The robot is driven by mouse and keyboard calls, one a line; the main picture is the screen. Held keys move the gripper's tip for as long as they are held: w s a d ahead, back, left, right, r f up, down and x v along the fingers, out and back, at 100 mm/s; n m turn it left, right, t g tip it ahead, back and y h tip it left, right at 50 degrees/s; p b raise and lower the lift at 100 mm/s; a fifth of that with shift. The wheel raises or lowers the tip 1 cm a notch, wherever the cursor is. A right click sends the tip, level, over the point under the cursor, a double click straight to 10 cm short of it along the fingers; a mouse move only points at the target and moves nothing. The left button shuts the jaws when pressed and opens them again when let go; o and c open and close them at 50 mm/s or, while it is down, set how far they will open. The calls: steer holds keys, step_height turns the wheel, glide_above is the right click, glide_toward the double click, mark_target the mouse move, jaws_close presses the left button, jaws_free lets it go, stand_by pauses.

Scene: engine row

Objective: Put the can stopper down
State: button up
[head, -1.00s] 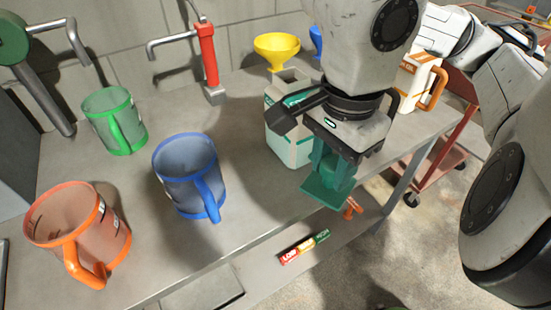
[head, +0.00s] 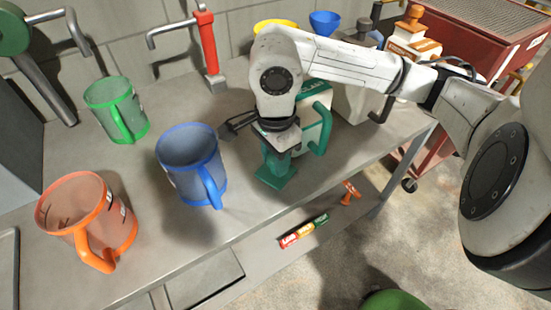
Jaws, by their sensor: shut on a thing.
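My gripper (head: 277,160) is over the grey workbench (head: 165,240), in front of the white-and-teal can (head: 314,105) and right of the blue mug. It is shut on a teal piece, which I take to be the can stopper (head: 277,175). The similar colours make fingers and stopper hard to tell apart. The teal piece points down, and I cannot tell whether its wide lower end touches the bench. My arm hides the can's top and part of its left side. The can's teal handle (head: 322,130) faces the front right.
A blue mug (head: 188,160), a green mug (head: 115,110) and an orange mug (head: 87,215) stand to the left. A grey can (head: 357,100) and an orange-handled can (head: 415,45) stand behind right. An orange piece (head: 350,192) lies below the bench's front edge.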

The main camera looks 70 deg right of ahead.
steer(key=shift+f, duration=0.5)
steer(key=shift+f, duration=0.15)
steer(key=o, duration=1.1)
steer(key=shift+r, duration=0.2)
step_height(320, 180, up, 12)
